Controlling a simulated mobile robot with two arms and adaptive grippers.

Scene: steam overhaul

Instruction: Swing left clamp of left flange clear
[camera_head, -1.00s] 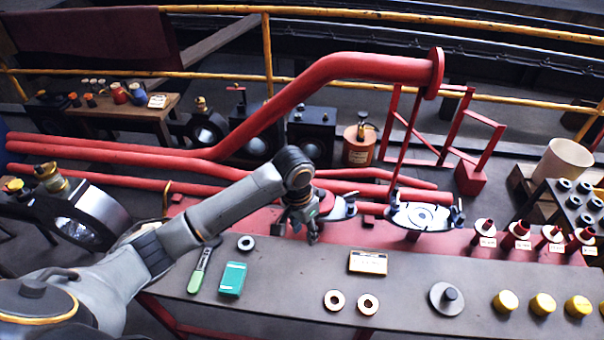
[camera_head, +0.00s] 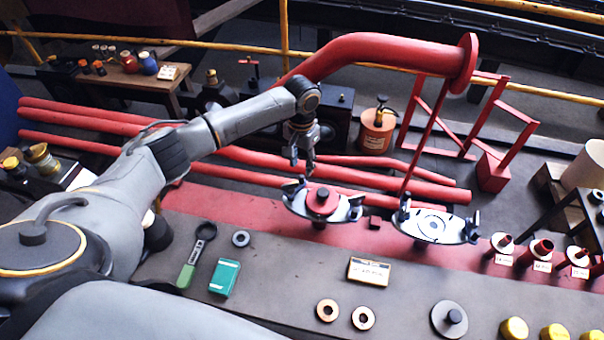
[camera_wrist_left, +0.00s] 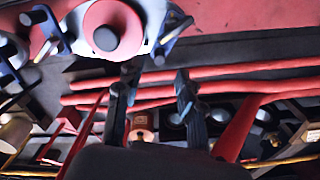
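The left flange (camera_head: 322,201) is a silvery plate with a red disc on top, on the red strip along the back of the bench. It has a dark clamp on each side. The left clamp (camera_head: 292,187) stands at its left edge; in the left wrist view this clamp (camera_wrist_left: 174,28) appears to the right of the red disc. My left gripper (camera_head: 302,164) is just above and behind the left clamp, fingers pointing down. In the left wrist view the two fingers (camera_wrist_left: 153,88) are apart with nothing between them. My right gripper is not in view.
The right flange (camera_head: 436,226), with its own clamps, sits close by to the right. Red pipes (camera_head: 360,181) run behind the bench. A green-handled tool (camera_head: 195,256), a teal box (camera_head: 224,277) and a label card (camera_head: 369,271) lie on the grey bench in front.

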